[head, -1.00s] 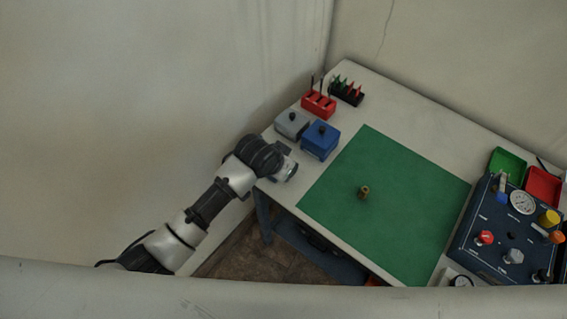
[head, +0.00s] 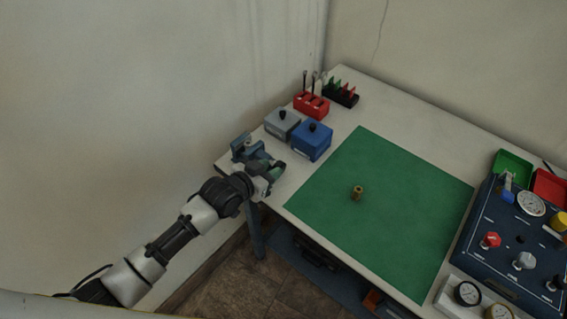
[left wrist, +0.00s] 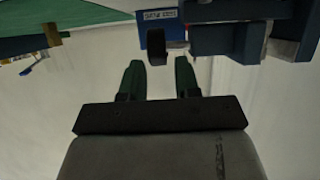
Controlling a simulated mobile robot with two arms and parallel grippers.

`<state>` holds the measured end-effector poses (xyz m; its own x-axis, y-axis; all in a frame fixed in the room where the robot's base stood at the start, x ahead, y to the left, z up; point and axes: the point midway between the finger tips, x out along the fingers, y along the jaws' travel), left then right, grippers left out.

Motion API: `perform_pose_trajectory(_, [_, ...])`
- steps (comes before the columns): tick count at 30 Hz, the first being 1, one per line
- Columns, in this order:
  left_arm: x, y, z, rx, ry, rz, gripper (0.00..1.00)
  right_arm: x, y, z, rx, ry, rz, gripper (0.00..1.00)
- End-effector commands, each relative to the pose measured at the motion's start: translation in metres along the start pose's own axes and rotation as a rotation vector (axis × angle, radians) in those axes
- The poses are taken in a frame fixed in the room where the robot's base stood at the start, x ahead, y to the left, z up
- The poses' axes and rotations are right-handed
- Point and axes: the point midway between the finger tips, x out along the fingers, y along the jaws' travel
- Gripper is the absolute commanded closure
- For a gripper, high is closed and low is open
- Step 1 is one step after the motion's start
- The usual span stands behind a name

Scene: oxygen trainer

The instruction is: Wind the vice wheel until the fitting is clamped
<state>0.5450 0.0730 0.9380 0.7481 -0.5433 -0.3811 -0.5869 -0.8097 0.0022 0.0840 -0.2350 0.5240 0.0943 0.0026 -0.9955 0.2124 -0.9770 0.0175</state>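The blue-grey vice (head: 244,147) stands at the table's left corner, partly hidden behind my left gripper (head: 271,170). In the left wrist view, blue-grey blocks at the upper right look like the vice (left wrist: 222,40). A dark rounded block (left wrist: 156,47), possibly its wheel, is just beyond the gap between the fingers. My left gripper (left wrist: 158,80) is open, its green fingers apart with nothing between them. The small brass fitting (head: 357,192) stands on the green mat (head: 400,215), away from the vice. My right gripper is not in view.
A grey box (head: 282,123) and a blue box (head: 312,141) stand close behind the vice. A red tool holder (head: 311,105) and a black rack (head: 341,95) are farther back. A dark gauge panel (head: 510,240) fills the right side. The mat is otherwise clear.

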Motion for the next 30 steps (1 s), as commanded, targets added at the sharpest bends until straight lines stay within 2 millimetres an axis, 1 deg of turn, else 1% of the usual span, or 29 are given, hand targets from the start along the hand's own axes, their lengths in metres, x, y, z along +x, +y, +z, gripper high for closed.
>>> perform_pose_trajectory(1, [0.010, 0.001, -0.002, -0.001, 0.000, 0.001, 0.68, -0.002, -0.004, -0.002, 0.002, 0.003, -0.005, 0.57])
perform_pose_trajectory(3, [0.022, 0.001, -0.001, 0.000, 0.000, 0.001, 0.68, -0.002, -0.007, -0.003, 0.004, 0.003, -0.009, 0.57])
perform_pose_trajectory(6, [0.037, 0.001, -0.001, 0.001, -0.001, 0.001, 0.68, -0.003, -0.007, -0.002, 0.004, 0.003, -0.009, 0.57])
perform_pose_trajectory(10, [0.051, 0.000, 0.000, 0.000, -0.001, 0.000, 0.68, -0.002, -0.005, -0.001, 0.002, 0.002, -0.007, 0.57])
perform_pose_trajectory(15, [0.060, 0.001, 0.000, 0.001, -0.002, 0.001, 0.68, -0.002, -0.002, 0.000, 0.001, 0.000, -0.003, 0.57])
perform_pose_trajectory(24, [0.061, 0.001, 0.000, 0.001, -0.002, 0.001, 0.68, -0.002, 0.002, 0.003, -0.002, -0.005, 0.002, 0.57])
perform_pose_trajectory(26, [0.061, 0.001, 0.000, 0.001, -0.002, 0.001, 0.77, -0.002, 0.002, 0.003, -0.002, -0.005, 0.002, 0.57])
perform_pose_trajectory(30, [0.061, 0.001, 0.000, 0.001, -0.002, 0.001, 0.99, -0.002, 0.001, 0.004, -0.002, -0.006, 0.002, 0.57])
